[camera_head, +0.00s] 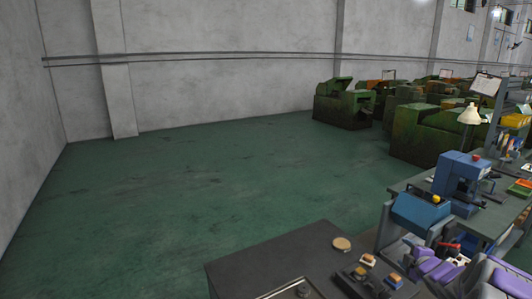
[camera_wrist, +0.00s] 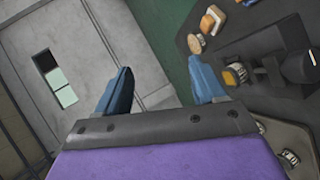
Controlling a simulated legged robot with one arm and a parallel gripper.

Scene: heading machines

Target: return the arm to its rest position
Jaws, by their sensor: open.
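My gripper (camera_wrist: 158,88) shows in the wrist view as two blue fingers held well apart, with nothing between them. Beyond the fingers lie a grey panelled surface on the left and a strip of green floor on the right. In the head view, purple and grey parts of my arm (camera_head: 440,268) show at the lower right, beside the dark table. The fingers cannot be made out clearly there.
A dark table (camera_head: 265,262) with a round wooden piece (camera_head: 341,244) and small parts is at the bottom. A workbench with a blue machine (camera_head: 460,178) stands at right. Green machines (camera_head: 343,104) stand behind. The green floor (camera_head: 200,200) at left is clear.

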